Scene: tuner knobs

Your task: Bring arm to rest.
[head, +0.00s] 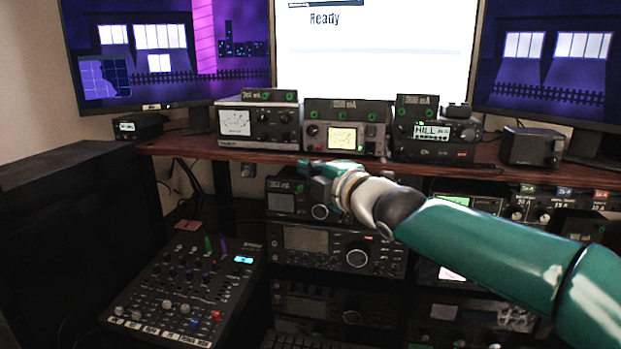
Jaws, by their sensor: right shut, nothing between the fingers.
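My right arm comes in from the lower right in the head view, green with a grey and white wrist. My right gripper (306,170) is at the middle of the picture, in front of the radio stack just below the shelf edge. It is shut with nothing held. It overlaps part of a radio with a round knob (282,203) in the picture; whether it touches the radio I cannot tell. My left gripper is not in view.
A wooden shelf (221,150) carries a meter unit (235,122), a tuner with a lit dial (342,138) and a radio with a lit display (432,131). Monitors (375,50) stand behind. A mixer (180,290) lies lower left. A dark cabinet (80,240) stands left.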

